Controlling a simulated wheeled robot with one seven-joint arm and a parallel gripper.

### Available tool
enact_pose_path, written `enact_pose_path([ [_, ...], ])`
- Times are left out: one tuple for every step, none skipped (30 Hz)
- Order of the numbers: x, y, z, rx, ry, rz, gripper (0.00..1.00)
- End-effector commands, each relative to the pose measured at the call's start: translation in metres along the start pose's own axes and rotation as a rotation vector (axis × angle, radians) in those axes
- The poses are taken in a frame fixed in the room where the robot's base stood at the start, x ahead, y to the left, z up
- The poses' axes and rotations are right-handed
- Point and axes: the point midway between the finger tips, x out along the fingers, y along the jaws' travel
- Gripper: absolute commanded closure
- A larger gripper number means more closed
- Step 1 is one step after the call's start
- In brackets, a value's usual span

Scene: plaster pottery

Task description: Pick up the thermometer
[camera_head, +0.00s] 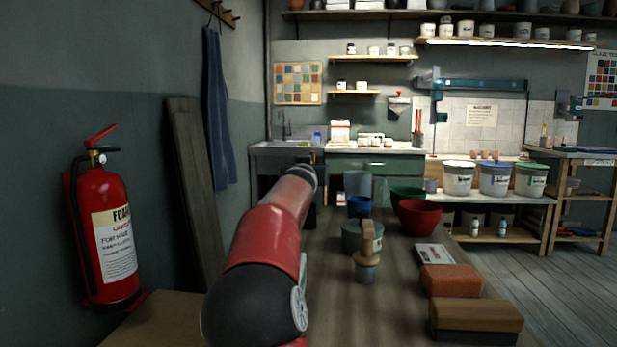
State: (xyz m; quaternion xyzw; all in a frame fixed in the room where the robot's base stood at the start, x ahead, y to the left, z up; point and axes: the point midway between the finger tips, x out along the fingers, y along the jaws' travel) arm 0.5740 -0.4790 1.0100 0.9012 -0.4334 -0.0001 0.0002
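I cannot make out a thermometer for certain. A small flat grey-white item with a dark marking (434,254) lies on the long wooden table (390,315), right of its middle; I cannot tell what it is. My red and black arm rises from the bottom along the table's left side. My gripper does not show at the arm's far end, so its fingers and anything in them are hidden.
On the table stand a wooden-handled tool (367,262), a grey-green pot (352,238), a blue cup (358,207), a red bowl (419,217), a green bowl (407,195), an orange-brown block (450,280) and a brown-topped block (475,318). A fire extinguisher (105,235) hangs left.

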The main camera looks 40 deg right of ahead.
Motion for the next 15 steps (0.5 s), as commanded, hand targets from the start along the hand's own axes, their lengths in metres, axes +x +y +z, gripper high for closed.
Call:
enact_pose_path([
  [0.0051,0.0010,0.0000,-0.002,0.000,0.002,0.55],
  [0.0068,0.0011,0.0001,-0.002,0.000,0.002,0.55],
  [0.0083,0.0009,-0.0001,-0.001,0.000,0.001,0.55],
  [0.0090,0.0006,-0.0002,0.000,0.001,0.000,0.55],
  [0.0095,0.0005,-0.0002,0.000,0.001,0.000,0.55],
  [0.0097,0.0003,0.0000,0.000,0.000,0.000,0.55],
  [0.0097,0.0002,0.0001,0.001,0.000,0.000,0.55],
  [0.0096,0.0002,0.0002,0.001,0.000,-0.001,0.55],
  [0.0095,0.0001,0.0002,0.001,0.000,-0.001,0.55],
  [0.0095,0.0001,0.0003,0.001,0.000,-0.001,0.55],
  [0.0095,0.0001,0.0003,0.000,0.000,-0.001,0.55],
  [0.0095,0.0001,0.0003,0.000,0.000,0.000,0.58],
  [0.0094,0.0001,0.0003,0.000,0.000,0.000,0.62],
  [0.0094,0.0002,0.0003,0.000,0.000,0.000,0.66],
  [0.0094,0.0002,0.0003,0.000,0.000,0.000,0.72],
])
